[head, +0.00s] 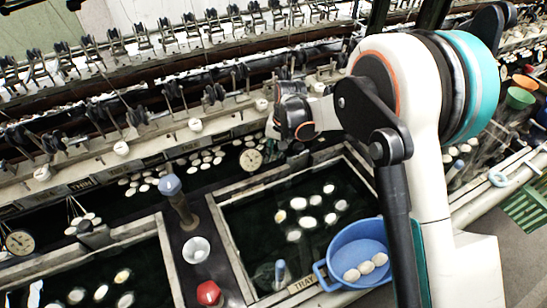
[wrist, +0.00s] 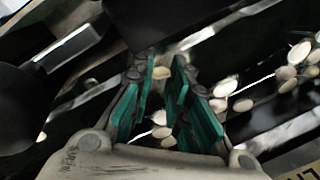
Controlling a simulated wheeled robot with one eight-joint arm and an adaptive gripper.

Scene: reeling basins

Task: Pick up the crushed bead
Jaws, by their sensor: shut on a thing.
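In the wrist view my gripper (wrist: 164,66) has its two teal-padded fingers a little apart, shut on a small tan bead (wrist: 160,73) between the tips. I take it for the crushed bead, but it is too small and blurred to make out its shape. Paler beads show beyond the fingers, lower in the gap. In the head view my wrist hangs over the rear channel by the rail, and my fingers are mostly hidden there.
Several white beads (head: 312,222) float in the dark basin below my arm. A blue basket (head: 340,253) with a few beads stands at its front right corner. A blue-topped post (head: 170,186), a white cup (head: 196,250) and a red-topped object (head: 209,293) stand on the divider to the left.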

